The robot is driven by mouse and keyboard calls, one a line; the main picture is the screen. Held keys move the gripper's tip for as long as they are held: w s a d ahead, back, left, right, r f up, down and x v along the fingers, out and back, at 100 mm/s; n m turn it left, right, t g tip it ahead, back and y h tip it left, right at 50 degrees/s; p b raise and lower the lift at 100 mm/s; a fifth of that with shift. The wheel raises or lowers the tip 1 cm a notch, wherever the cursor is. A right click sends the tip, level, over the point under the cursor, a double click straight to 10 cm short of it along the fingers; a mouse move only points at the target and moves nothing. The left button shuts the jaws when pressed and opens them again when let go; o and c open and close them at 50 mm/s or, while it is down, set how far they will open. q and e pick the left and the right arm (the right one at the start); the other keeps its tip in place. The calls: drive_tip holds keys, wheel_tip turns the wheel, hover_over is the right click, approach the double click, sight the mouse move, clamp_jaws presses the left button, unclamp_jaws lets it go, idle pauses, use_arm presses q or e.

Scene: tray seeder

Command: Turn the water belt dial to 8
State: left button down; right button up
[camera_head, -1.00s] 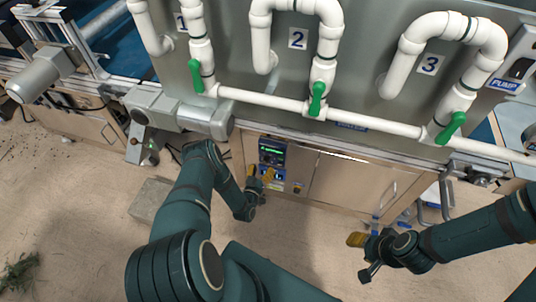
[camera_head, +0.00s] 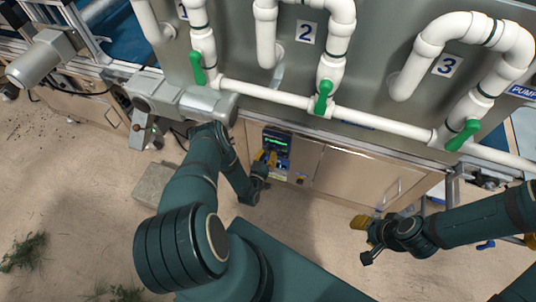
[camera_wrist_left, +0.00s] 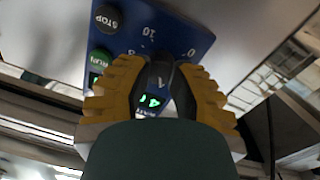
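The blue control panel (camera_wrist_left: 192,38) fills the top of the left wrist view, with a black STOP button, a green RUN button and scale marks including 0 and 10. The dark dial (camera_wrist_left: 160,72) sits between the yellow fingers of my left gripper (camera_wrist_left: 160,84), which appear closed on its sides. A lit green readout (camera_wrist_left: 150,101) below it seems to show 4. The dial's exact pointer setting is unclear. In the head view, my left gripper (camera_head: 264,161) is at the panel (camera_head: 277,141) on the cabinet front. My right gripper (camera_head: 360,222) is away from the panel, with nothing visible in it.
White pipes with green valve handles (camera_head: 323,97) run above the cabinet. A grey motor housing (camera_head: 185,105) juts out left of the panel. A grey block (camera_head: 153,185) lies on the floor. Cabinet doors (camera_head: 355,178) are right of the panel.

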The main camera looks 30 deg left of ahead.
use_arm(q)
drive_tip(key=shift+w+r+m, duration=0.15)
drive_tip(key=shift+m, duration=0.25)
drive_tip(key=m, duration=0.3)
drive_tip(key=shift+w+r+m+p, duration=0.1)
drive_tip(key=shift+m+p, duration=0.25)
drive_tip(key=shift+m, duration=0.05)
drive_tip(key=m, duration=0.6)
drive_tip(key=shift+w+d, duration=0.1)
drive_tip(key=m, duration=0.5)
drive_tip(key=shift+y, duration=0.3)
drive_tip(key=m, duration=0.4)
drive_tip(key=shift+d+m+g+b, duration=0.1)
drive_tip(key=shift+m+g+b, duration=0.2)
drive_tip(key=shift+m+b, duration=0.1)
drive_tip(key=c, duration=0.7)
unclamp_jaws()
drive_tip(key=shift+c, duration=0.2)
